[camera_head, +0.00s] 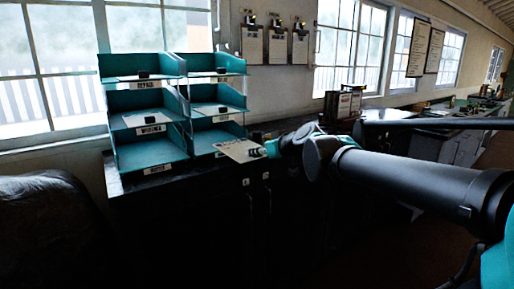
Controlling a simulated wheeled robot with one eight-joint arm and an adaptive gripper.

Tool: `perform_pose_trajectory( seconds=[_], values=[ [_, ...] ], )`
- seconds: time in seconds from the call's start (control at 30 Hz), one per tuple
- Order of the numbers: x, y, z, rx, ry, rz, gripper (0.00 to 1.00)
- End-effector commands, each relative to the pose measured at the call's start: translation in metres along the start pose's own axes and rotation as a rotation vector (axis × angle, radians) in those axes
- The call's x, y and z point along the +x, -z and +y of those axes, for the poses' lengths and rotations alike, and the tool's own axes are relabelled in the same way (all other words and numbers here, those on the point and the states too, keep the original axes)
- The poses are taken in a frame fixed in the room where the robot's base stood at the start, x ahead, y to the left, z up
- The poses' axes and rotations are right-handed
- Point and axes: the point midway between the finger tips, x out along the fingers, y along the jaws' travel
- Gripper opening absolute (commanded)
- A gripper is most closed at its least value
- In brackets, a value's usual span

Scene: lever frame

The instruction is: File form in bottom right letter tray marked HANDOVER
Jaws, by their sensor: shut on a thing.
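The form (238,150) is a pale sheet with dark markings. My gripper (264,152) is shut on its right edge. The form lies roughly flat and tilted in front of the bottom right letter tray (210,138), overlapping its front right part in the picture. I cannot tell whether its left edge is inside the tray or only before it. The bottom right tray is teal; its label is partly covered by the form and too small to read. My arm reaches in from the right.
The teal trays stand in two columns on a dark cabinet top (135,184). The upper and middle trays hold papers with small dark objects; the bottom left tray (150,153) looks empty. A dark rack (342,104) stands right of the trays. Clipboards (252,45) hang behind.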

Motion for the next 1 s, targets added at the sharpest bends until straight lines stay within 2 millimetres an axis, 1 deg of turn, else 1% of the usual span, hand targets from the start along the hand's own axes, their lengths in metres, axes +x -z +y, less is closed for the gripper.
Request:
perform_pose_trajectory(
  seconds=[0.17, 1.0],
  values=[
    [0.012, 0.004, -0.001, -0.001, 0.001, 0.0, 0.0],
    [0.098, 0.034, -0.001, -0.001, 0.002, 0.0, 0.0]
  ],
)
